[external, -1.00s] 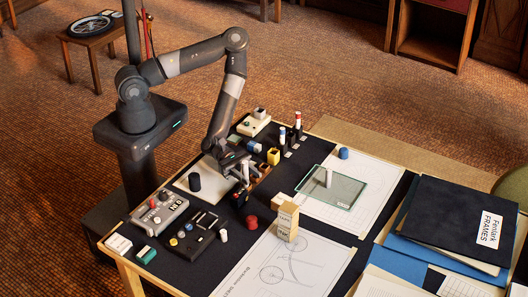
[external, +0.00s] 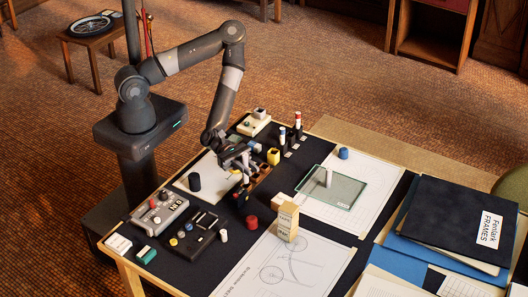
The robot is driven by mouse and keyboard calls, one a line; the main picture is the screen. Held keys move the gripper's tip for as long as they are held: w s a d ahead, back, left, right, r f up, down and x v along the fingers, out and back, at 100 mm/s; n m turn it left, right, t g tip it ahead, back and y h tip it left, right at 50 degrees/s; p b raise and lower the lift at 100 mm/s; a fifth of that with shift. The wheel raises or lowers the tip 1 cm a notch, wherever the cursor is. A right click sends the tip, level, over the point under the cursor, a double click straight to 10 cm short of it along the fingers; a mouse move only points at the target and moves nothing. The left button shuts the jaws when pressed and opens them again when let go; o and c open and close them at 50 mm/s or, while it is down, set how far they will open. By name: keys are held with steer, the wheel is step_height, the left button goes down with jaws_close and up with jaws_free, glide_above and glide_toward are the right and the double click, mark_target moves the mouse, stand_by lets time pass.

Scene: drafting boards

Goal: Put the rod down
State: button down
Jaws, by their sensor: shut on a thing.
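My gripper (external: 246,170) points down over the far left part of the drafting table, above a brown wooden rack (external: 261,175). It is shut on a small pale upright piece, apparently the rod (external: 246,159). The fingers hide much of it, and I cannot tell whether its lower end touches the rack. Another pale rod (external: 328,178) stands upright on a green-edged glass plate (external: 345,190) to the right.
A yellow cup (external: 273,156) stands just right of my gripper, and banded rods (external: 298,119) in dark holders stand behind it. A black cylinder (external: 194,182) is at left.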

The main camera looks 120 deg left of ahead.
step_height(320, 180, up, 6)
steer(key=w+a+r+n+y, duration=0.3)
steer(key=w+y, duration=0.1)
steer(key=w, duration=0.2)
steer(key=w+a+r+n+g+y, duration=0.1)
steer(key=w+a+r+n+y, duration=0.15)
steer(key=w+y, duration=0.35)
steer(key=w+a+r+n+y, duration=0.3)
steer(key=w+r, duration=0.1)
steer(key=w, duration=0.3)
steer(key=w+a+f, duration=0.4)
steer(key=a+f, duration=0.6)
steer(key=shift+a+f+y, duration=0.25)
steer(key=shift+a+y, duration=0.15)
steer(key=shift+w+n, duration=0.1)
steer(key=shift+n, duration=0.15)
steer(key=shift+f, duration=0.2)
steer(key=c, duration=1.3)
jaws_free()
